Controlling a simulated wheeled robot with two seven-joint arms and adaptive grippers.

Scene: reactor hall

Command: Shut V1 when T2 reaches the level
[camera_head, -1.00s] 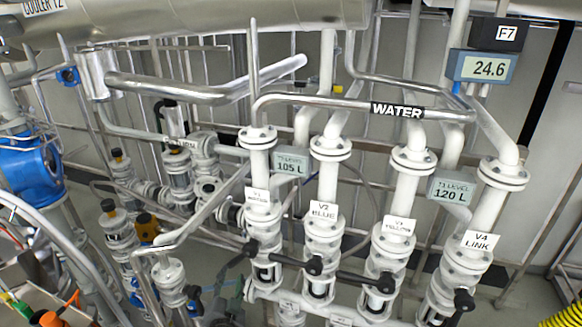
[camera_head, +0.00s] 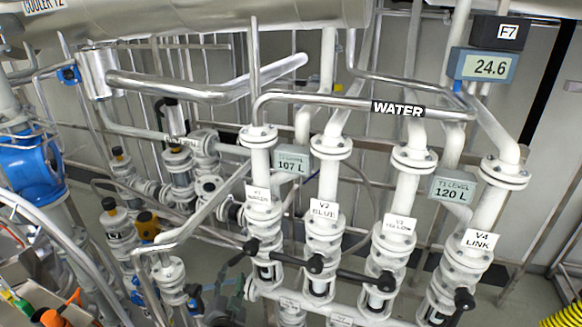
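V1, a white valve with a tag (camera_head: 258,197), stands leftmost in the front row under the WATER pipe. Its black handle end (camera_head: 251,246) shows low on the valve. The small grey level display (camera_head: 291,160) beside V1 reads 107 L; its heading is small, apparently T2 LEVEL. A second display (camera_head: 452,189), apparently T1 LEVEL, reads 120 L. A dark grey-green shape, apparently my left gripper (camera_head: 226,303), is low in the picture, below and left of V1's handle and apart from it. Its fingers are too unclear to read. My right gripper is not in view.
V2 (camera_head: 323,209), V3 (camera_head: 398,227) and V4 (camera_head: 476,241) stand in a row right of V1, with black handles close together. A larger display (camera_head: 483,66) reads 24.6. Pipes and a blue valve (camera_head: 30,172) crowd the left side.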

